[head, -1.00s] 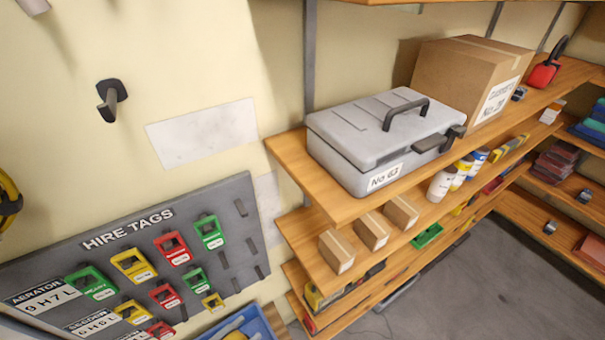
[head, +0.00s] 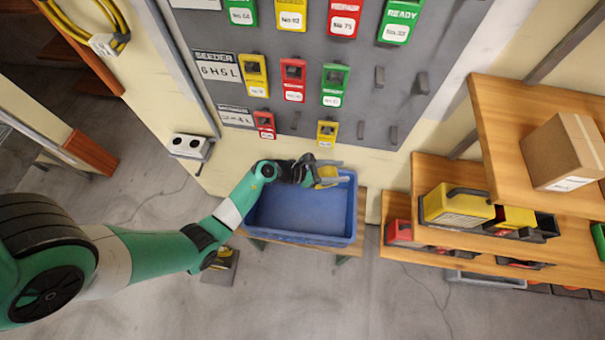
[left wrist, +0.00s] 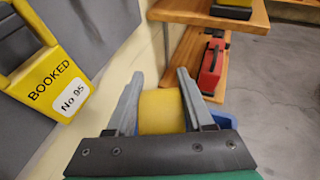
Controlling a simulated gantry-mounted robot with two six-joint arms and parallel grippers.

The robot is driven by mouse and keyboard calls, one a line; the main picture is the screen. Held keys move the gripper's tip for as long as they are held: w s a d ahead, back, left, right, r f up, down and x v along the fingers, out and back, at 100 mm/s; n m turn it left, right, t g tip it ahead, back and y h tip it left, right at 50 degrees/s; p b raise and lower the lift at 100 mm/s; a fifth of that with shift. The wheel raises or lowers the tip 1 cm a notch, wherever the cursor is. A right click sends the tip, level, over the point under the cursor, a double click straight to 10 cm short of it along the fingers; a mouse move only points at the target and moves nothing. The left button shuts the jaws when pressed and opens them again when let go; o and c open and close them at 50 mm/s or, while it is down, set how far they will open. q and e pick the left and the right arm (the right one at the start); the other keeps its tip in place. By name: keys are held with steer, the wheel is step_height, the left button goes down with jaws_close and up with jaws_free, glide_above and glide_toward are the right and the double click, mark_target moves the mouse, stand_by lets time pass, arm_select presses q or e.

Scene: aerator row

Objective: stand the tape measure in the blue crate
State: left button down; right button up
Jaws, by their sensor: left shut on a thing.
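The blue crate (head: 300,238) sits on a low wooden bench below the tag board, and the part of its floor that shows is bare. My left gripper (head: 334,178) is over the crate's back right corner. It is shut on a yellow block-shaped thing (head: 326,174), which looks like the tape measure. In the left wrist view the yellow thing (left wrist: 160,111) is between the fingers (left wrist: 158,80), with blue crate wall (left wrist: 222,121) beside it. How high it is above the crate floor, and whether it touches the crate, I cannot tell. My right gripper is not in view.
The grey tag board (head: 395,95) with red, green and yellow tags hangs just behind the crate. Wooden shelves (head: 440,175) with a yellow case (head: 455,208) stand to the right. A white socket box (head: 188,147) is on the wall at left. Concrete floor lies in front.

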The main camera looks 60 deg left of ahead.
arm_select(q)
steer(key=w+a+f+b, duration=0.1)
steer(key=a+f+b, duration=0.1)
steer(key=f+b, duration=0.6)
steer(key=w+a+f+b, duration=0.2)
steer(key=f+b, duration=0.7)
steer(key=f, duration=0.8)
steer(key=shift+f+y, duration=0.2)
steer(key=shift+y, duration=0.1)
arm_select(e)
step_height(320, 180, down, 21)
arm_select(q)
step_height(320, 180, down, 4)
steer(key=b, duration=0.4)
steer(key=shift+r, duration=0.1)
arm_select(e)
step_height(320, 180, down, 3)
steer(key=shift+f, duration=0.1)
arm_select(q)
steer(key=c, duration=0.7)
jaws_free()
steer(key=shift+f, duration=0.2)
steer(key=shift+c, duration=0.2)
steer(key=o, duration=0.5)
steer(key=shift+c, duration=0.2)
